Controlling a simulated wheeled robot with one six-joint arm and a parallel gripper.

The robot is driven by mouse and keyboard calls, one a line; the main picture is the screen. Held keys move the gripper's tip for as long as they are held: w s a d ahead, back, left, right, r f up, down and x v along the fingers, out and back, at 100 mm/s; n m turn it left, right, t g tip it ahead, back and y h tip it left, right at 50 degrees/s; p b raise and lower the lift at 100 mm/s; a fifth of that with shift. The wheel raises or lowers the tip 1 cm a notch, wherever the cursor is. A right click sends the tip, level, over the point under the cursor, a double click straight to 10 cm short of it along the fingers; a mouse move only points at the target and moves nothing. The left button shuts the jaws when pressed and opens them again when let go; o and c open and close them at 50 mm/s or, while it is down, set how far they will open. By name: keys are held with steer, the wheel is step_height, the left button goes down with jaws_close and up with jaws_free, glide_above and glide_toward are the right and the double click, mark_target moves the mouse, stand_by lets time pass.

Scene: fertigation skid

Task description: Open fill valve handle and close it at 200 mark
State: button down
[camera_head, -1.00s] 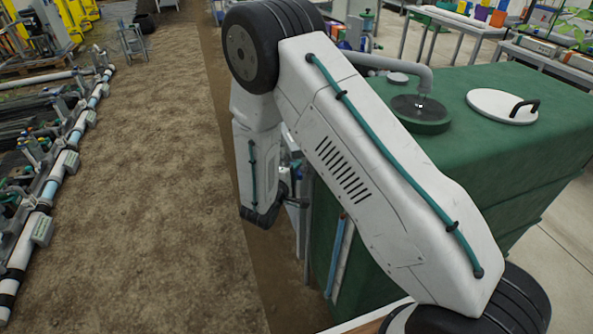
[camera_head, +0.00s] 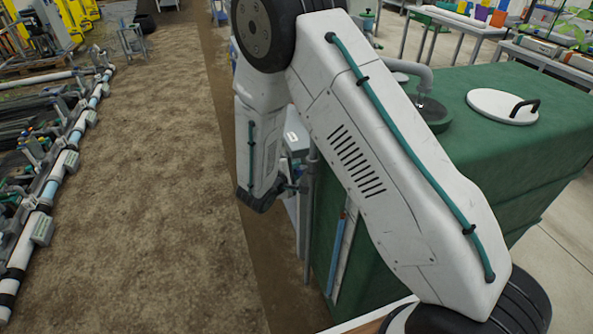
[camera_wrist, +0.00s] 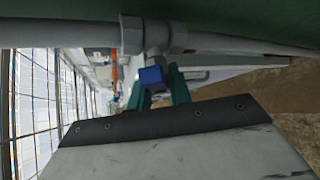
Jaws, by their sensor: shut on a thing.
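In the wrist view, the blue valve handle (camera_wrist: 152,77) sits below a grey valve body (camera_wrist: 152,38) on a grey pipe. My gripper (camera_wrist: 158,88) has its green fingers on either side of the blue handle and is shut on it. The fingers partly hide the handle. In the head view my own arm hides the valve and most of the gripper. The green tank (camera_head: 565,115) stands at the right. A pale level tube (camera_head: 340,255) runs up its side with an orange-red piece (camera_head: 343,214) near the top. Scale numbers are too small to read.
The tank top carries a white lid (camera_head: 500,105) with a black handle. Grey pipe (camera_wrist: 250,43) runs close above my gripper in the wrist view. The dirt floor (camera_head: 160,190) left of my arm is clear.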

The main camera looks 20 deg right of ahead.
steer(key=c, duration=1.4)
jaws_free()
steer(key=shift+o, duration=0.2)
steer(key=v, duration=0.8)
steer(key=shift+f, duration=0.1)
